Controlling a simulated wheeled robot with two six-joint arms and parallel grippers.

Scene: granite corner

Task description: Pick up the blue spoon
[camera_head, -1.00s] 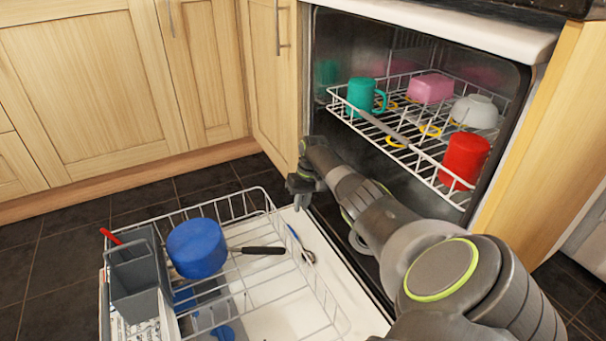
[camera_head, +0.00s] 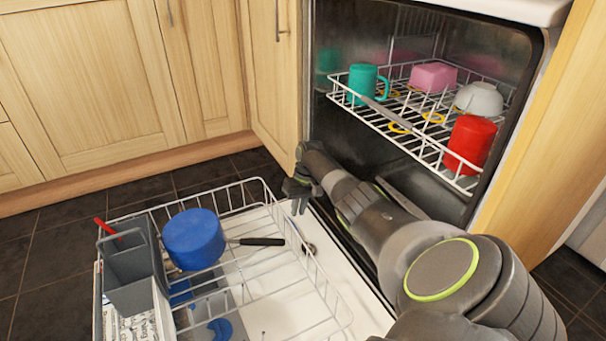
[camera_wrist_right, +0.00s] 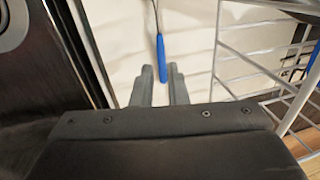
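The blue spoon lies on the white inner face of the open dishwasher door, beside the lower rack. In the head view only its metal end (camera_head: 310,249) shows clearly; its handle is hidden behind or near my right gripper. In the right wrist view its blue handle (camera_wrist_right: 161,48) points toward my right gripper (camera_wrist_right: 160,70). That gripper is open and empty, with its two fingers apart and the handle's end at the gap between the tips. I cannot tell the height left between them. In the head view my right gripper (camera_head: 299,205) points down. My left gripper is not in view.
The lower rack (camera_head: 335,309) is left of the spoon, holding a blue pan (camera_head: 194,240) with a black handle and a grey cutlery basket (camera_head: 133,275). The upper rack (camera_head: 428,152) holds a teal mug (camera_head: 366,83), pink container (camera_head: 433,76), white bowl (camera_head: 479,99) and red cup (camera_head: 470,143).

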